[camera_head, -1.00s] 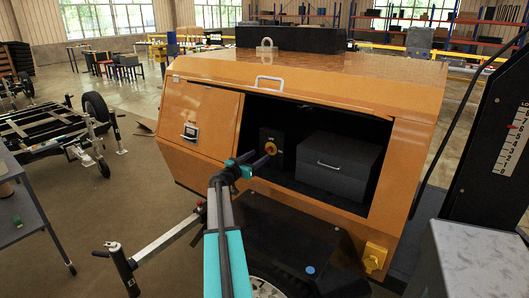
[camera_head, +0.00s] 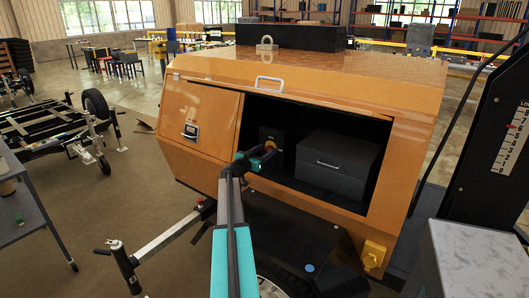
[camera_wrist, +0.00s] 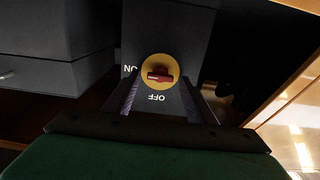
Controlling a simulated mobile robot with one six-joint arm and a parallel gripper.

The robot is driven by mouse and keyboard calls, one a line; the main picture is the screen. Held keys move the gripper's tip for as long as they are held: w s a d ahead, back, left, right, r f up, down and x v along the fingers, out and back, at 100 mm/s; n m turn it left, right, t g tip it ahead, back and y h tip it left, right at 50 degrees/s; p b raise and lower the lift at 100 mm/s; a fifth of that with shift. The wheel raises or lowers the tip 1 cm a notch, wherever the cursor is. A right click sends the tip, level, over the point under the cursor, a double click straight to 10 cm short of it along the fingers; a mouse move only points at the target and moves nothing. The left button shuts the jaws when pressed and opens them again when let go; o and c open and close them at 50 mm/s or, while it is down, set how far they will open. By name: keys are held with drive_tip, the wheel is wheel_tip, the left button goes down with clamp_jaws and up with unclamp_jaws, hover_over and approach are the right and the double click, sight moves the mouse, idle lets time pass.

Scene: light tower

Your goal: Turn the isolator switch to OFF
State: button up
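The isolator switch (camera_wrist: 161,73) is a red handle on a round yellow plate, set on a dark box inside the open bay of the orange machine. In the wrist view its lettering is upside down, with ON at the left and OFF below. The handle lies roughly level there, in line with the ON mark. My gripper (camera_wrist: 160,92) is open, its two fingers apart on either side of the OFF lettering, with nothing between them. In the head view my gripper (camera_head: 264,157) is in front of the switch (camera_head: 271,146) and partly hides it. I cannot tell whether the fingers touch it.
A dark case (camera_head: 335,165) with a handle stands right of the switch in the bay. The orange housing (camera_head: 310,87) frames the opening, with a closed panel (camera_head: 199,118) at the left. A jockey-wheel drawbar (camera_head: 165,239) sticks out below left.

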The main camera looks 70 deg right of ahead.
drive_tip(key=c, duration=0.7)
drive_tip(key=shift+a, duration=0.3)
drive_tip(key=shift+c, duration=1.2)
drive_tip(key=shift+d+f, duration=0.1)
drive_tip(key=shift+d, duration=0.15)
